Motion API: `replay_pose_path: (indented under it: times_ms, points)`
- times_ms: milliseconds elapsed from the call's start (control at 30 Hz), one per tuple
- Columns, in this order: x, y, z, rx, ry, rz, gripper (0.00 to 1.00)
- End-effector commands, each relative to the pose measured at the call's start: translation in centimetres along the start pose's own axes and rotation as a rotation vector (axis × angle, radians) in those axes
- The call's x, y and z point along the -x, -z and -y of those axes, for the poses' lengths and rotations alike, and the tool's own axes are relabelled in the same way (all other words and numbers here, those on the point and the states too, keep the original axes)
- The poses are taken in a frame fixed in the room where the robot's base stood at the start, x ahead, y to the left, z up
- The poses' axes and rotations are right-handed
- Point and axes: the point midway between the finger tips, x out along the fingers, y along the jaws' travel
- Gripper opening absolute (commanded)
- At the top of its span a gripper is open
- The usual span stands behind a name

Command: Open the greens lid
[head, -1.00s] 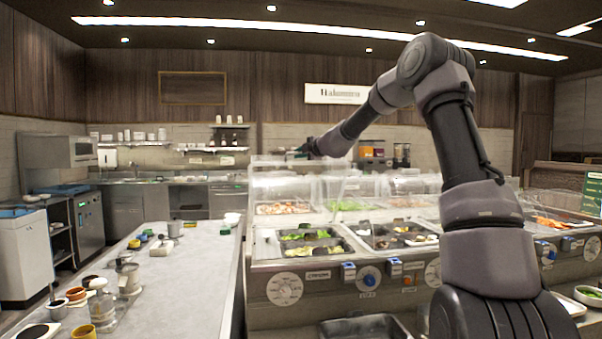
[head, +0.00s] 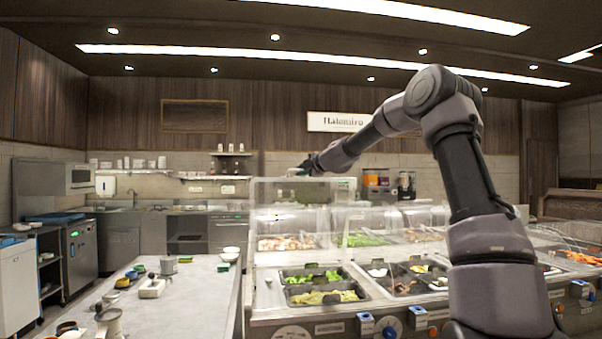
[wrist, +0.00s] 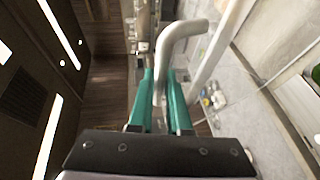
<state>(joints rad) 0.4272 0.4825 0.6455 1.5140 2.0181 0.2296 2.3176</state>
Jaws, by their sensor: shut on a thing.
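My gripper (head: 302,170) is at the end of my raised arm, at the top of a clear panel. In the wrist view its teal fingers (wrist: 163,80) are shut on a pale bent tube handle (wrist: 180,38). The clear panel (head: 285,192), which looks like the greens lid, stands steeply raised below the gripper at the left end of the counter. The join between handle and panel is too small to see. Leafy greens (head: 312,277) lie in an open well in front of the panel.
More clear covers (head: 365,218) stand along the counter to the right. Knobs (head: 390,328) line its front. A grey worktop (head: 200,300) with cups and jars lies to the left. An aisle runs behind, before the back kitchen units.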

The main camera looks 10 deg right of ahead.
Motion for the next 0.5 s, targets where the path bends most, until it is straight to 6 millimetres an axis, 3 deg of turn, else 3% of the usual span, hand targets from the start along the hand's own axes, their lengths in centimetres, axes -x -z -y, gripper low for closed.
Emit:
replay_pose_path:
  times_ms: [67,100,133,500]
  points:
    - [-0.02,0.16,-0.03,-0.001,-0.001,-0.003,0.0]
    - [-0.02,0.16,-0.03,-0.001,-0.001,-0.003,0.2]
    - [-0.03,0.17,-0.02,-0.001,-0.001,-0.003,0.28]
    - [0.37,0.05,0.01,0.0,0.0,-0.001,0.28]
